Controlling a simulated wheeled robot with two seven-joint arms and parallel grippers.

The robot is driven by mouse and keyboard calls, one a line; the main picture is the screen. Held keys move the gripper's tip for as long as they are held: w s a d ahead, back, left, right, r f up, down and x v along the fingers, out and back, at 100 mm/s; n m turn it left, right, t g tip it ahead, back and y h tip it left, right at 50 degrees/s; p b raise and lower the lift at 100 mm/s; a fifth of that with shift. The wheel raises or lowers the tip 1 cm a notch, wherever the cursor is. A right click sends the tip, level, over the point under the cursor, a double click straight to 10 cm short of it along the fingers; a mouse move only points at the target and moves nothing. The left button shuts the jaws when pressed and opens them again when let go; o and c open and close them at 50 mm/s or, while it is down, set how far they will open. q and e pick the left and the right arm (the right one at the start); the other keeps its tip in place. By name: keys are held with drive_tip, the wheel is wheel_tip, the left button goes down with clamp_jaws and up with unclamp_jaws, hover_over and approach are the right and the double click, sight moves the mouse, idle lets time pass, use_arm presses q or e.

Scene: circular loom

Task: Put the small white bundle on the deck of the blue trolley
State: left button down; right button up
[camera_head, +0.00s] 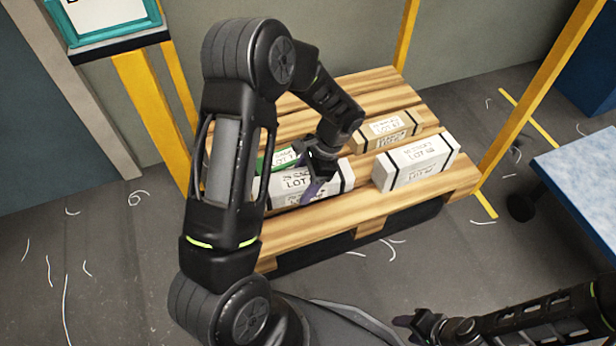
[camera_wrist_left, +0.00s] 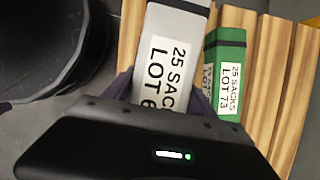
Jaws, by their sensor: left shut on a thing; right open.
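A white bundle with black bands (camera_head: 283,187) is at the front left of the wooden pallet. My left gripper (camera_head: 318,180) is over it from above, shut on it. In the left wrist view this bundle (camera_wrist_left: 178,30) lies between the purple fingers, with a label reading "25 SACKS LOT 6", partly hidden. I cannot tell whether it touches the pallet. A second white bundle (camera_head: 415,162) lies to its right on the pallet. The blue trolley (camera_head: 590,165) is at the right edge, its light blue deck partly in view. My right gripper (camera_head: 418,323) is low at the right, open and empty.
A green bundle (camera_wrist_left: 228,75) marked LOT 73 lies close beside the held one. A tan bundle (camera_head: 386,130) lies farther back on the pallet (camera_head: 345,232). A yellow post (camera_head: 525,90) stands between pallet and trolley. Loose threads litter the grey floor.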

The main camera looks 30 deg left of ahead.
use_arm(q)
drive_tip(key=shift+m+t, duration=0.3)
drive_tip(key=shift+m, duration=0.2)
drive_tip(key=w+d+r, duration=0.1)
drive_tip(key=r, duration=0.1)
drive_tip(key=w+d+r, duration=0.1)
drive_tip(key=r, duration=0.2)
drive_tip(key=w+d+r, duration=0.2)
drive_tip(key=r, duration=0.1)
drive_tip(key=shift+w, duration=0.1)
drive_tip(key=w+d+r+m, duration=0.1)
drive_tip(key=d+r, duration=0.7)
drive_tip(key=r, duration=0.3)
drive_tip(key=shift+w+d+r+m+y, duration=0.2)
drive_tip(key=shift+w+r+m+y, duration=0.05)
drive_tip(key=shift+w+m+y, duration=0.1)
